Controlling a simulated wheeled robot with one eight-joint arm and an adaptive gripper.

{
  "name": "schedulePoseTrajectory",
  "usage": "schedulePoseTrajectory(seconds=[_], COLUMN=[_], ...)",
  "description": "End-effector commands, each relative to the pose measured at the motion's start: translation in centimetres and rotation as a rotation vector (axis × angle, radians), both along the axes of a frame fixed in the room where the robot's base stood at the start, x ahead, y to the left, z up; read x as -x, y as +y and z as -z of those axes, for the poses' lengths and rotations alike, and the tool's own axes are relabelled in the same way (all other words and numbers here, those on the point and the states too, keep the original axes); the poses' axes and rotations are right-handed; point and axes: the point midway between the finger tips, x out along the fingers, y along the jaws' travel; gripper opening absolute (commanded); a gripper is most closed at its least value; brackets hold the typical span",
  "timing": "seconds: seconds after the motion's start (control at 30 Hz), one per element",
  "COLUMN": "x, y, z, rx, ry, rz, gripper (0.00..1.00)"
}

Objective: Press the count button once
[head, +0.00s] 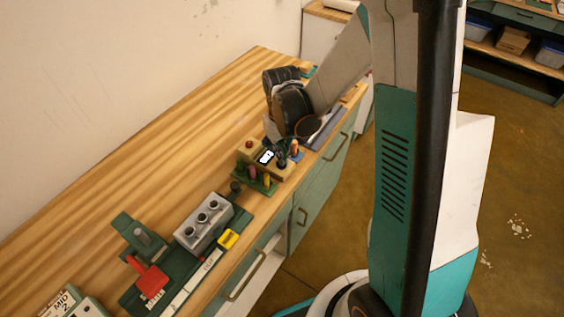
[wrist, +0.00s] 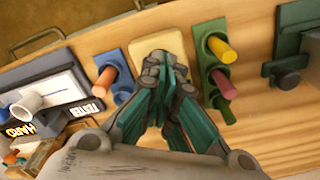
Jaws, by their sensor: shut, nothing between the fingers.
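A tan wooden box (head: 250,155) stands on the table with a red button (head: 248,144) on its far-left end and a small lit display (head: 266,157) in its middle. No label tells me which control is the count button. My gripper (head: 282,160) points down at the box's near-right end, right of the display, and hides what is there. In the wrist view the box (wrist: 153,42) shows behind my gripper (wrist: 165,72), whose fingers are together and empty. The fingers cover much of the box, and I cannot tell whether they touch it.
A green rack (head: 270,189) with coloured pegs stands close on one side of the box, a blue holder (wrist: 112,57) with an orange peg on the other. The table's back is clear.

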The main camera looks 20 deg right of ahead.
Motion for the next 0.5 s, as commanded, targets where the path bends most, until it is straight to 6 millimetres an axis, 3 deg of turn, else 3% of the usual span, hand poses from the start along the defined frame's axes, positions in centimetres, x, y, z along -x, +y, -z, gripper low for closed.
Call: schedulePoseTrajectory(seconds=[0.5], x=[0.0], y=[0.0], z=[1.7], rx=[0.000], ry=[0.000], rz=[0.000], gripper=[0.00])
